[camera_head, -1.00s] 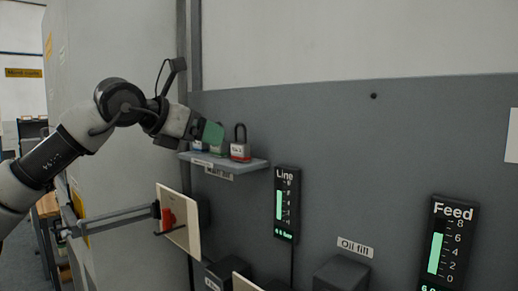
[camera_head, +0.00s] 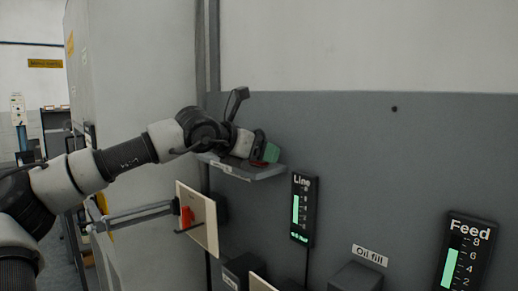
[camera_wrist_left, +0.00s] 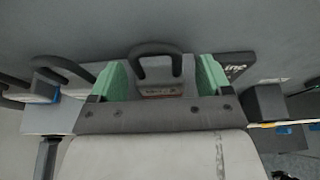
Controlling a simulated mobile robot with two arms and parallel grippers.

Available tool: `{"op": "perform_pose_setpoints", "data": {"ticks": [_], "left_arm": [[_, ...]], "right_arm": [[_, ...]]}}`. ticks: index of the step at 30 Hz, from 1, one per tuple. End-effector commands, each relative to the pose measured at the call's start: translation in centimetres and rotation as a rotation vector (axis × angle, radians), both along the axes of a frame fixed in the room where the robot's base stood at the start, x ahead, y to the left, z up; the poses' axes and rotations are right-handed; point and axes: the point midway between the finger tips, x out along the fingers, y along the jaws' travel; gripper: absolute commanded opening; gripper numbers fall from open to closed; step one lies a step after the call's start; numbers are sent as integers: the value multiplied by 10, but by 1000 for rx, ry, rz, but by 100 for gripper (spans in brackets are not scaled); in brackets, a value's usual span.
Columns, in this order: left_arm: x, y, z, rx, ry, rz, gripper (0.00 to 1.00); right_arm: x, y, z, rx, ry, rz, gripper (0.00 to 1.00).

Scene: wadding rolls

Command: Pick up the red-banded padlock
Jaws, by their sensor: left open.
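The padlock with the dark shackle (camera_wrist_left: 157,88) stands between the two green-padded fingers of my left gripper (camera_wrist_left: 160,80) in the left wrist view. Its body is mostly hidden below the gripper, with a reddish label strip showing. My left gripper is open, with a finger on each side of the padlock and visible gaps beside the shackle. In the head view my left gripper (camera_head: 262,150) is over the small wall shelf (camera_head: 240,172) and covers most of the padlocks. My right gripper is not in view.
A blue-banded padlock (camera_wrist_left: 45,85) stands left in the left wrist view, with another shackle beyond it. Below the shelf are a pale panel with a red part (camera_head: 200,222) and the Line gauge (camera_head: 302,210). The grey wall is close behind.

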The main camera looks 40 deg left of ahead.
Motion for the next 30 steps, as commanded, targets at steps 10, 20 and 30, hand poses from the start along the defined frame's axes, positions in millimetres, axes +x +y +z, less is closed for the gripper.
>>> {"op": "perform_pose_setpoints", "data": {"ticks": [10,20,30], "left_arm": [[5,0,-2,0,-2,0,77],[5,0,-2,0,-2,0,27],[5,0,1,0,-3,1,21]], "right_arm": [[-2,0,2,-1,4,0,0],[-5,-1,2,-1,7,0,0],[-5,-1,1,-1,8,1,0]]}}
